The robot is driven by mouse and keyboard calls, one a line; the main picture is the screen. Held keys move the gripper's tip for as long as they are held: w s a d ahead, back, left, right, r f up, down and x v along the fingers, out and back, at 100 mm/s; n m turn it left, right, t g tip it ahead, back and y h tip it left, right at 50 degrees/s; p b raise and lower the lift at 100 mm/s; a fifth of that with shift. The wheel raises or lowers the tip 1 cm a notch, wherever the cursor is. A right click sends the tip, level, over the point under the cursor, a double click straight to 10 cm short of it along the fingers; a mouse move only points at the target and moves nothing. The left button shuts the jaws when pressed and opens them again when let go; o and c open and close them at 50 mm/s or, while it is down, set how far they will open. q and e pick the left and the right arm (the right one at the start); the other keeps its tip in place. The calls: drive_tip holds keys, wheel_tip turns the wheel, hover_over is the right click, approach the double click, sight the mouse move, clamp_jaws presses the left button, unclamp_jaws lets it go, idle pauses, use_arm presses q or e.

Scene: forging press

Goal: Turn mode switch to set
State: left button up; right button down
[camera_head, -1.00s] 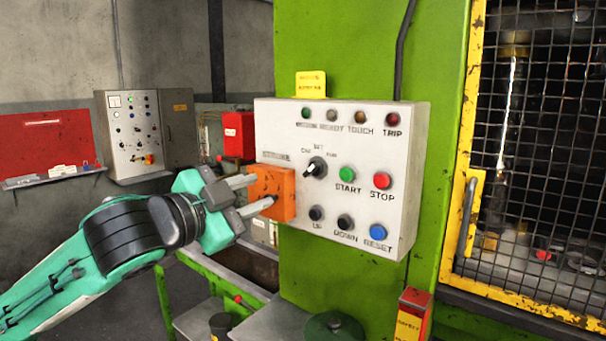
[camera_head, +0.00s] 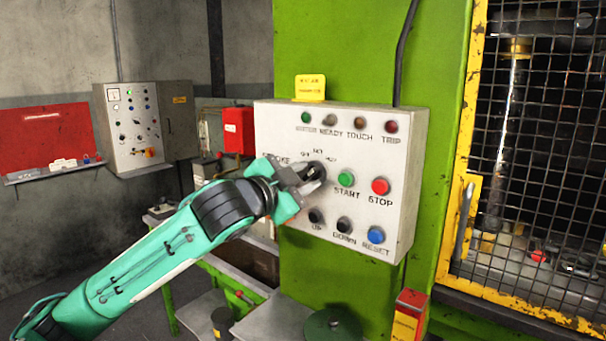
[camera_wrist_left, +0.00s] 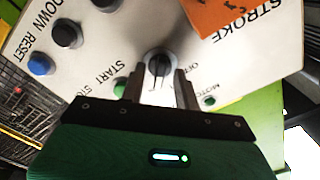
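The mode switch (camera_head: 317,171) is a black rotary knob on the white control panel (camera_head: 275,125), below its position labels. It also shows in the left wrist view (camera_wrist_left: 159,64). My left gripper (camera_head: 310,177) is at the knob; in the left wrist view its two fingers (camera_wrist_left: 158,88) stand apart, reaching toward the knob with their tips near its sides. I cannot tell whether they touch it. The gripper partly hides the knob and its pointer in the head view. My right gripper is not in view.
Close to the knob are the green START button (camera_head: 346,179) and red STOP button (camera_head: 380,186). Black UP and DOWN buttons and a blue RESET button (camera_head: 376,235) sit below. An orange block (camera_wrist_left: 228,14) by the STROKE label shows in the wrist view. A mesh guard (camera_head: 540,130) stands at right.

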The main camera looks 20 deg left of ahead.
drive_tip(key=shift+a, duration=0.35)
use_arm(q)
clamp_jaws()
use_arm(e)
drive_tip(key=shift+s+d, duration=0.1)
